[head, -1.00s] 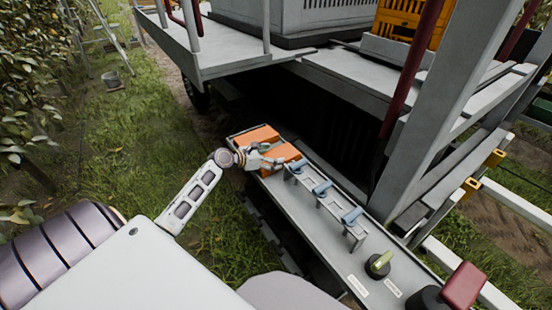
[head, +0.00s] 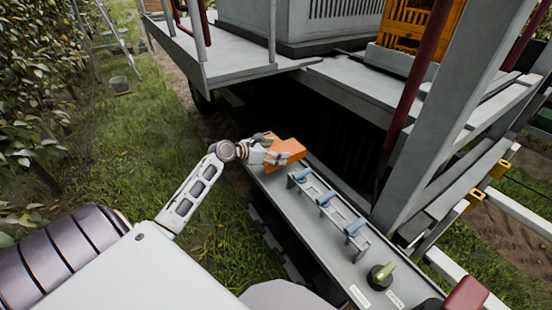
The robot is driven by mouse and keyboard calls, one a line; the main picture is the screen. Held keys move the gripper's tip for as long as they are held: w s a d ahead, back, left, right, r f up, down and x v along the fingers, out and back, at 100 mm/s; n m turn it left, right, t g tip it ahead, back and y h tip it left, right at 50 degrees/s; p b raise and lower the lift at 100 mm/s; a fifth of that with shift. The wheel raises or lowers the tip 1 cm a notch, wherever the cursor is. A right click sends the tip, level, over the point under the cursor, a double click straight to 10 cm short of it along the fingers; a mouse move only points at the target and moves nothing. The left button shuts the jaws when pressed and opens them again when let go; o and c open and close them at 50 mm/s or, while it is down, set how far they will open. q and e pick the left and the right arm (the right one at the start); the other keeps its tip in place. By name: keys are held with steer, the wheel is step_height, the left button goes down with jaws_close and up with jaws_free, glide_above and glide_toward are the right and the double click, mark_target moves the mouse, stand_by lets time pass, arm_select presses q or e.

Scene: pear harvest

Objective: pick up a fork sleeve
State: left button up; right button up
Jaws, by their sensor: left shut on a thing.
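An orange fork sleeve (head: 286,150) is at the far end of the grey console. My left gripper (head: 271,155) is shut on it, with the fingers against its near left side. The sleeve appears a little raised and tilted over the console end. A second orange sleeve is not clearly visible as a separate piece; the gripper and held sleeve may hide it. My right gripper is not in view.
Grass (head: 120,165) lies open at left.

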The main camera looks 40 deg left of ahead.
arm_select(q)
step_height(320, 180, up, 2)
steer(key=shift+r, duration=0.45)
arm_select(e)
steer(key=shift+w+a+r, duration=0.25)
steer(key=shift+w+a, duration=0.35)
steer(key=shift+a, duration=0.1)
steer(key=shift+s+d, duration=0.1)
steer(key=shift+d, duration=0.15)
arm_select(q)
steer(key=shift+f, duration=0.1)
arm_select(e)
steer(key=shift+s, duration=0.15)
